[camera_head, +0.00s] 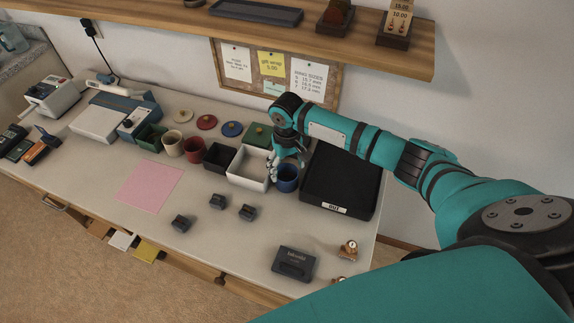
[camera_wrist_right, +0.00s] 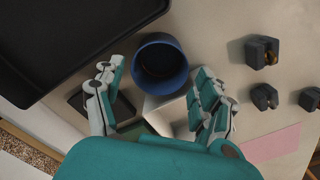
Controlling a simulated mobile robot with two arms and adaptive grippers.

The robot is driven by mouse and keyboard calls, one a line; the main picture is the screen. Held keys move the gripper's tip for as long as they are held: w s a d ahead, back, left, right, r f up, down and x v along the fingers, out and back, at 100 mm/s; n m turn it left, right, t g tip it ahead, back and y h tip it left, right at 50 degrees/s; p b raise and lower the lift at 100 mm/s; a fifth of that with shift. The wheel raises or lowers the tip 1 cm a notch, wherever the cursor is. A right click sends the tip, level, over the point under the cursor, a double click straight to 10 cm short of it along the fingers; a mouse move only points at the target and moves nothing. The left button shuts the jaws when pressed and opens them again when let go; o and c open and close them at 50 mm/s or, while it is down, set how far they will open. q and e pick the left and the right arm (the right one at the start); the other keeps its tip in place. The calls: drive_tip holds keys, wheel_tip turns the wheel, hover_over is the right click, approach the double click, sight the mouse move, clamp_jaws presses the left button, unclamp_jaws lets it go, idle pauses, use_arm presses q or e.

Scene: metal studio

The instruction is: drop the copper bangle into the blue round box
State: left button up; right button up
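The blue round box (camera_head: 288,182) stands on the bench between the white square box and the black tray. My right gripper (camera_head: 283,164) is just above it, pointing down. In the right wrist view the blue round box (camera_wrist_right: 178,83) shows between the gripper's two spread fingers (camera_wrist_right: 155,74), which look open with nothing held between them. The inside of the box is dark, with a faint brownish tone; I cannot tell whether the copper bangle is in it. I cannot make out the copper bangle for certain in either view. My left gripper is not in view.
The white square box (camera_head: 240,180) is close on the left, the black "OUT" tray (camera_head: 320,203) on the right. Small dark holders (camera_head: 218,201) stand in front near the pink sheet (camera_head: 150,187). A dark case (camera_head: 294,263) lies near the front edge. A shelf (camera_head: 350,40) overhangs behind.

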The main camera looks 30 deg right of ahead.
drive_tip(key=shift+o, duration=0.3)
drive_tip(key=shift+r, duration=0.15)
wheel_tip(320, 180, up, 12)
idle(0.9)
